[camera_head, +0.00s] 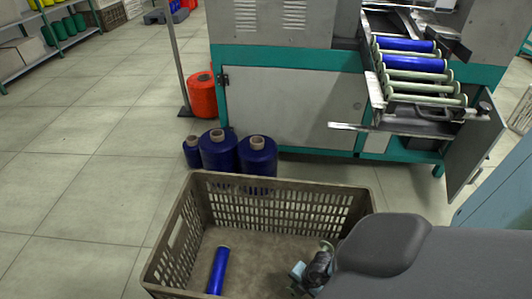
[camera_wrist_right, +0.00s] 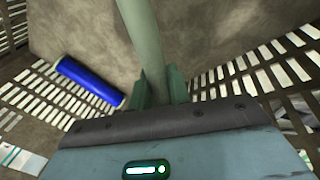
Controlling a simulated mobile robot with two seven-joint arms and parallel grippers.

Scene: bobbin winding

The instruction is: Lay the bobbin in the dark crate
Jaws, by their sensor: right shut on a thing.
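The dark crate (camera_head: 162,286) stands on the floor, a brownish slatted box with an open top. A blue wound bobbin (camera_head: 218,270) lies on its bottom at the left; it also shows in the right wrist view (camera_wrist_right: 90,82). My right gripper (camera_head: 313,270) is down inside the crate at the right, partly hidden by my arm. In the right wrist view my right gripper (camera_wrist_right: 160,85) is shut on a bare pale green bobbin (camera_wrist_right: 143,35). One pale end of that bobbin (camera_head: 327,246) shows in the head view. I cannot tell whether it touches the crate bottom. My left gripper is out of view.
A grey and teal machine (camera_head: 290,105) stands behind the crate, with a rack of blue and bare bobbins (camera_head: 418,76) at upper right. Blue yarn cones (camera_head: 218,152) stand close behind the crate. A red cone (camera_head: 202,96) stands near a pole. Floor at left is clear.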

